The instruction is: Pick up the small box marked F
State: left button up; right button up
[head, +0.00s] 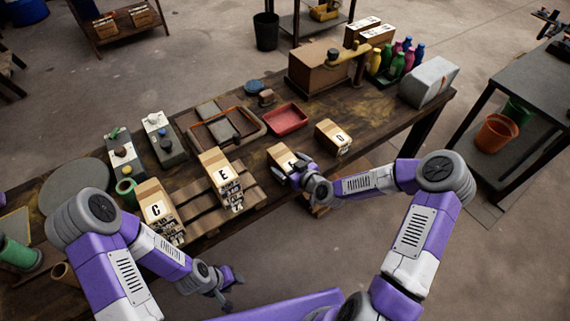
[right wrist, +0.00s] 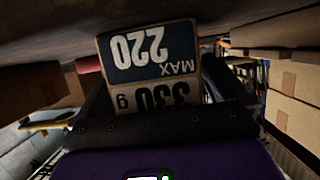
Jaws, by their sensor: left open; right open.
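A small tan box (head: 280,154) with a partly hidden mark on top stands near the front edge of the wooden table; I cannot read its letter for certain. My right gripper (head: 296,172) is open at this box's near side and covers part of it. In the right wrist view, a box face (right wrist: 150,50) with a dark label reading 220 and MAX, upside down, shows between the open fingers. Other small boxes carry a C (head: 155,208), what looks like an E (head: 221,170), and a D or O (head: 333,134). My left gripper (head: 228,282) is open and empty, off the table's front.
A red tray (head: 286,119) and a brown tray (head: 238,122) lie behind the boxes. Slats (head: 190,205) lie under the boxes at left. Colored bottles (head: 396,60) and a large brown box (head: 318,68) stand at the back right.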

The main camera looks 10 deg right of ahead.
jog(key=c, duration=1.3)
